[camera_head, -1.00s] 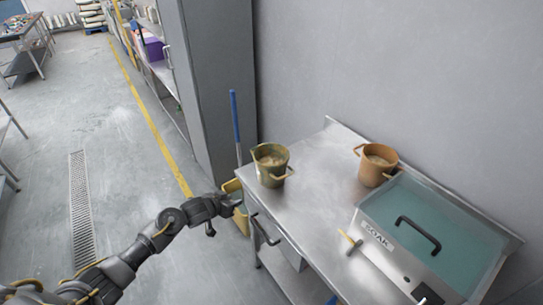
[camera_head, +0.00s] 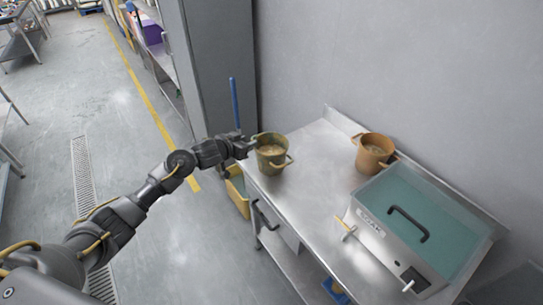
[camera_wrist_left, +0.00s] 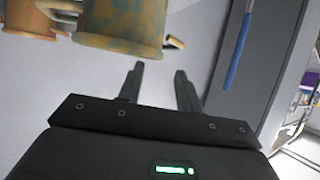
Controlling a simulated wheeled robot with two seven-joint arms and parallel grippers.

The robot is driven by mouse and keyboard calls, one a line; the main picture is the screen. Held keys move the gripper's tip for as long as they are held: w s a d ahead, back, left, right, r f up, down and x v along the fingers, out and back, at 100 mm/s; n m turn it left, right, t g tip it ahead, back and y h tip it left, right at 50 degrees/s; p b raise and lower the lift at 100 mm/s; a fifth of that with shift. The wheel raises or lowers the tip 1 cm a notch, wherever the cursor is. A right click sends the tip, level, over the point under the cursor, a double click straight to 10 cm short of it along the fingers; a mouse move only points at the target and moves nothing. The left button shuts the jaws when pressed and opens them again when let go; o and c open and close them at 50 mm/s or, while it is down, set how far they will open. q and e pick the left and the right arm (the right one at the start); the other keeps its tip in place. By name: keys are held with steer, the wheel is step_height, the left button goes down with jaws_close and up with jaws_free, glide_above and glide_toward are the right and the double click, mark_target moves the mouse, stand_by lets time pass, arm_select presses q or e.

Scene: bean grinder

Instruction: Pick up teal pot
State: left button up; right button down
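The teal pot (camera_head: 270,158) looks worn olive-green with tan patches and has small side handles. It stands upright at the table's left end, with something pale inside. In the left wrist view the pot (camera_wrist_left: 122,25) is at the top, cut off by the frame edge, with a tan handle toward the fingers. My left gripper (camera_head: 250,142) is beside the pot's left handle. In the wrist view its two fingers (camera_wrist_left: 160,82) stand apart with nothing between them. The handle appears just beyond the fingertips; contact cannot be told from here. My right gripper is in neither view.
An orange pot (camera_head: 374,153) stands farther back on the metal table (camera_head: 300,215). A SOAK basin (camera_head: 425,225) with a black handle fills the table's right. A yellow bucket (camera_head: 238,192) and a blue pole (camera_head: 234,103) stand left of the table. The table's middle is clear.

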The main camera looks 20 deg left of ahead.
mark_target(255, 139)
arm_select(q)
steer(key=p+x, duration=0.1)
steer(key=x, duration=0.3)
steer(key=shift+w+r+p, duration=0.1)
steer(key=shift+w+p, duration=0.2)
steer(key=shift+p, duration=0.05)
steer(key=shift+w+f, duration=0.25)
steer(key=shift+w, duration=0.05)
steer(key=shift+c, duration=0.4)
jaws_close()
stand_by(0.6)
